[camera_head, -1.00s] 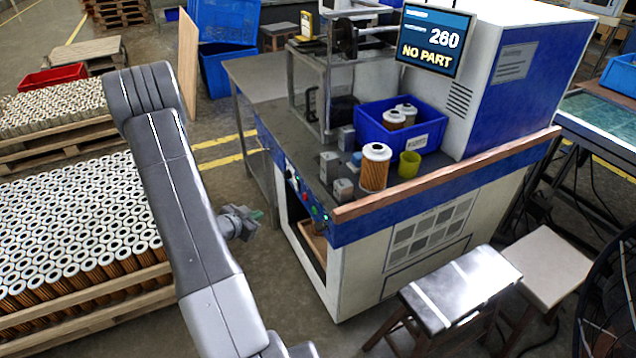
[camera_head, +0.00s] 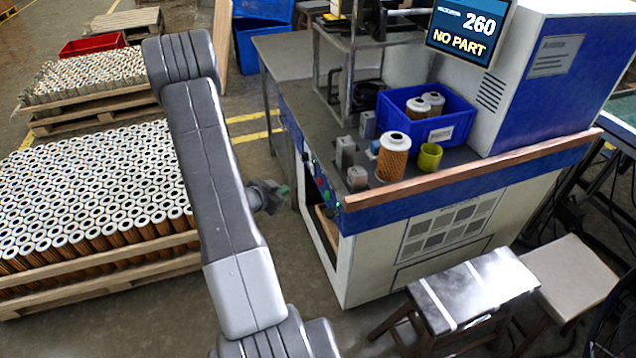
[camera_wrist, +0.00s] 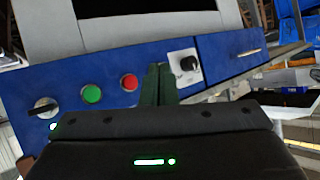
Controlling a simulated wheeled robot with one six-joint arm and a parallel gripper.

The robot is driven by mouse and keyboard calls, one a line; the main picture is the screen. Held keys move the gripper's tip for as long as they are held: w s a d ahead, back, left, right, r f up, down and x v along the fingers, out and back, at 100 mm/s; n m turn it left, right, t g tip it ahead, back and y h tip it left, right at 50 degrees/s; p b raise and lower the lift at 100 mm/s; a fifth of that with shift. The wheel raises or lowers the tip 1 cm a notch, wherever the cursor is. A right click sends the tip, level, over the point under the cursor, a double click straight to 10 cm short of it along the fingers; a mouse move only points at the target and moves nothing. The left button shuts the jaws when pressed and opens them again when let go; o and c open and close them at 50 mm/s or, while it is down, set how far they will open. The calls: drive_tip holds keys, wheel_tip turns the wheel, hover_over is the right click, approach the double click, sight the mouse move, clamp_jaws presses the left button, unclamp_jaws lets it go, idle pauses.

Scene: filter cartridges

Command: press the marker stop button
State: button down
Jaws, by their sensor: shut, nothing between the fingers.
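The marker machine's blue control panel (camera_wrist: 225,50) fills the upper part of the wrist view. A red button (camera_wrist: 129,82), which looks like the stop button, sits on it beside a green button (camera_wrist: 91,94). My gripper (camera_wrist: 158,78) has its dark green fingers together, empty. In the picture the fingers lie just right of the red button, between it and a black knob on a white plate (camera_wrist: 188,63). I cannot tell how far the fingertips are from the panel. In the head view my gripper (camera_head: 272,196) is left of the marker machine (camera_head: 420,240), with a visible gap.
A black rotary switch (camera_wrist: 42,106) sits left of the green button. On the machine top are a blue bin (camera_head: 447,125) with filters, a standing filter (camera_head: 393,158) and a yellow-green cup (camera_head: 430,157). The screen (camera_head: 468,32) reads "260 NO PART". Stools (camera_head: 470,295) stand in front.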

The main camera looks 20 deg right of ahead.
drive_tip(key=d+b, duration=0.1)
drive_tip(key=d, duration=0.6)
drive_tip(key=shift+d, duration=0.2)
drive_tip(key=shift+w+d, duration=0.1)
idle(1.8)
drive_tip(key=shift+d, duration=0.3)
drive_tip(key=shift+d, duration=0.35)
idle(0.5)
drive_tip(key=shift+a, duration=0.75)
drive_tip(key=shift+a+p, duration=0.3)
drive_tip(key=shift+a, duration=2.2)
